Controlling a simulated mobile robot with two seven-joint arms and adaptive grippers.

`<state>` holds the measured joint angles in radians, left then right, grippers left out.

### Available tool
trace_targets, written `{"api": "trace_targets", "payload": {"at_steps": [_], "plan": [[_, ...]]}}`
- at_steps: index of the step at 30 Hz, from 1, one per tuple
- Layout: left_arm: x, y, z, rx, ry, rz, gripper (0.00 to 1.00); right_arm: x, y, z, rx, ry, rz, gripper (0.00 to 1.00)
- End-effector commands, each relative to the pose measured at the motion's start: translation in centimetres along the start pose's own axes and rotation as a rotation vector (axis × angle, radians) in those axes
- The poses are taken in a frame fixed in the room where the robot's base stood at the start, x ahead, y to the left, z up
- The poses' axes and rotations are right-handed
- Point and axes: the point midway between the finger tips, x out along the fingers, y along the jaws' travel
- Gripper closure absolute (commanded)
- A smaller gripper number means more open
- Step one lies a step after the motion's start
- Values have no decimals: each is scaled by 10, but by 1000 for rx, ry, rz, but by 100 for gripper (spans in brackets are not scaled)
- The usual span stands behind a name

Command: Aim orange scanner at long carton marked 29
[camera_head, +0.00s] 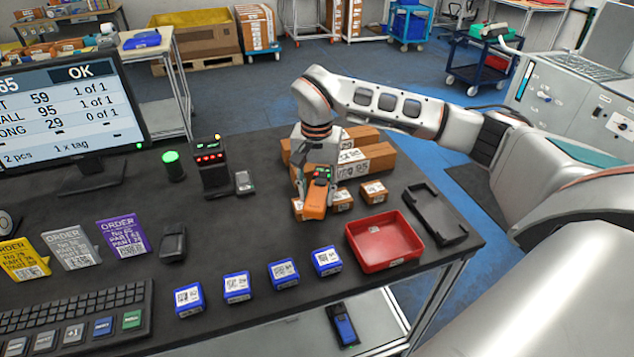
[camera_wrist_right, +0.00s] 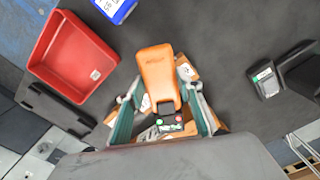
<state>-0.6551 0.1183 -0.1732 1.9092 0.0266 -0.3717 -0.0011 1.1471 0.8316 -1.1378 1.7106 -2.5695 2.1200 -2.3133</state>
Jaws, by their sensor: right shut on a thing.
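My right gripper (camera_head: 314,184) is shut on the orange scanner (camera_head: 316,204) and holds it above the brown cartons on the dark table. In the right wrist view the scanner (camera_wrist_right: 158,72) sits between the two fingers. A long brown carton (camera_head: 378,158) with a white label lies just behind the gripper, with another long carton (camera_head: 362,134) behind it. I cannot read a 29 on either label. Small brown cartons (camera_head: 373,192) lie beside and partly under the scanner. The monitor (camera_head: 65,110) lists a long item 29 with 0 of 1. My left gripper is out of view.
A red tray (camera_head: 350,232) and a black open frame (camera_head: 411,207) stand to the right of the scanner. Several blue boxes (camera_head: 283,272) line the front. A black device with red lights (camera_head: 211,170) and a green lamp (camera_head: 173,165) stand left. The table between is clear.

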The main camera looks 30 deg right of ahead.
Motion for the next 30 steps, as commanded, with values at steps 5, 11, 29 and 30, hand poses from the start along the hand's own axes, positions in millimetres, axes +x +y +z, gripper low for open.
{"api": "trace_targets", "payload": {"at_steps": [5, 11, 29, 30], "plan": [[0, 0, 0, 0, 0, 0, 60, 9, 0, 0, 0, 0, 0, 92], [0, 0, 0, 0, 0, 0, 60, 10, 0, 0, 0, 1, -1, 92], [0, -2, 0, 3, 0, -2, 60, 10, 0, 0, 0, 1, -1, 92], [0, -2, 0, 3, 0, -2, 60, 10, 0, 0, 0, 1, -1, 92]]}}
